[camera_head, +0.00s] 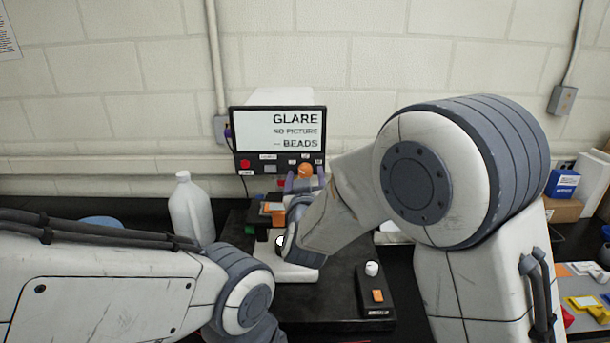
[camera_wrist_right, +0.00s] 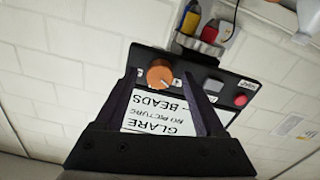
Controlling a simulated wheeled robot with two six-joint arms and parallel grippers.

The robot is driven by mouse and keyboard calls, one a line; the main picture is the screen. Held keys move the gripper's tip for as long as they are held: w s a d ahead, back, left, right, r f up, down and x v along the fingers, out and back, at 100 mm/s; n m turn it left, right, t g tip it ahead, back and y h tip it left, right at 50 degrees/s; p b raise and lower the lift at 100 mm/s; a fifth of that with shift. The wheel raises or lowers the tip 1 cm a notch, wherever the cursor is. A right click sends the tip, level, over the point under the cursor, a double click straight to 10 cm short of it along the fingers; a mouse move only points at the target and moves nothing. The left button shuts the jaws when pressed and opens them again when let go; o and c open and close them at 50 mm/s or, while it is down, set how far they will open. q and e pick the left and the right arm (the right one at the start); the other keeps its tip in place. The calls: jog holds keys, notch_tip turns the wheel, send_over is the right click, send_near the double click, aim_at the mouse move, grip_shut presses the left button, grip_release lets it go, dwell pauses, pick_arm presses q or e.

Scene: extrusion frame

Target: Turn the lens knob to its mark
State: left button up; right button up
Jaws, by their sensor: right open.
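The lens knob is an orange round knob (camera_head: 305,170) on the lower front of a black display unit (camera_head: 234,140). In the right wrist view the knob (camera_wrist_right: 160,73) shows a small pale mark on its lower edge. My right gripper (camera_head: 303,184) is open in front of the unit. In the right wrist view its two dark fingers (camera_wrist_right: 161,80) stand on either side of the knob, with gaps visible; I cannot tell how far short of it they are. The screen reads "GLARE, NO PICTURE, BEADS". My left arm shows at lower left; its gripper is out of view.
A white jug (camera_head: 190,208) stands left of the unit. A black control box (camera_head: 375,300) with a white knob and orange switch lies at front right. A blue box (camera_head: 564,184) and coloured parts lie far right. My arms cover much of the dark bench.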

jog(key=shift+c, duration=0.4)
grip_shut()
jog(key=shift+f+m+b, duration=0.15)
jog(key=shift+m+b, duration=0.15)
jog(key=shift+b, duration=0.35)
jog(key=m+b, duration=0.8)
jog(key=b, duration=0.2)
jog(key=shift+b, duration=0.3)
jog(key=shift+m+b, duration=1.35)
jog(key=shift+m, duration=0.25)
